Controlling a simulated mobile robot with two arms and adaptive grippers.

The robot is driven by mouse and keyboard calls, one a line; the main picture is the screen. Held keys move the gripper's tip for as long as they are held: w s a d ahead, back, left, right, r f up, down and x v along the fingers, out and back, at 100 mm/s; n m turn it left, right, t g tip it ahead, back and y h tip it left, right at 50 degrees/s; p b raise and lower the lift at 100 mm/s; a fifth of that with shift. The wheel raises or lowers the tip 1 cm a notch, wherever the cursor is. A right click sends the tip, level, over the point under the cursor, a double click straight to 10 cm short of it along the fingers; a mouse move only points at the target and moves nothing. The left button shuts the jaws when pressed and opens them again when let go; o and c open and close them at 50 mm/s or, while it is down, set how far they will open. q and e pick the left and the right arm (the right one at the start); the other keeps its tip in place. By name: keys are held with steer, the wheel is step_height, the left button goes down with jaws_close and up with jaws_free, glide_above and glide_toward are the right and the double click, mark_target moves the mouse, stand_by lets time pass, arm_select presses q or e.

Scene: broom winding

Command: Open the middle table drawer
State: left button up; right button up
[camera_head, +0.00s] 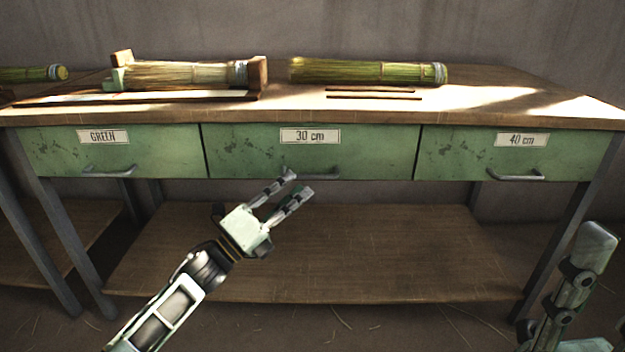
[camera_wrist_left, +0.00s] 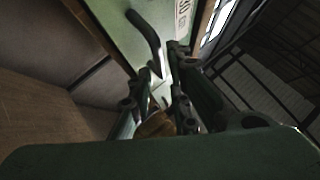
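The middle drawer (camera_head: 255,150) is green, labelled "30 cm", and its front is flush with its neighbours. Its handle (camera_head: 328,174) is a dark bar low on the front, partly hidden behind my left gripper (camera_head: 298,182). My left gripper is open, with its two fingers apart at the left end of that handle. In the left wrist view a dark bar handle (camera_wrist_left: 147,38) on a green front reaches down to the fingertips; I cannot tell whether the fingers touch it. My right gripper (camera_head: 585,275) shows only in part at the lower right, away from the drawers.
A "GREEN" drawer (camera_head: 60,155) is on the left and a "40 cm" drawer (camera_head: 460,150) on the right. On the wooden tabletop (camera_head: 480,100) lie straw bundles (camera_head: 350,71), a wooden holder (camera_head: 258,75) and thin sticks (camera_head: 375,96). A lower shelf (camera_head: 400,260) is bare.

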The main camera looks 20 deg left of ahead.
mark_target(312, 176)
arm_select(q)
steer(key=shift+b+x, duration=0.65)
steer(key=shift+x, duration=2.25)
steer(key=shift+c, duration=0.5)
jaws_close()
steer(key=shift+f, duration=0.1)
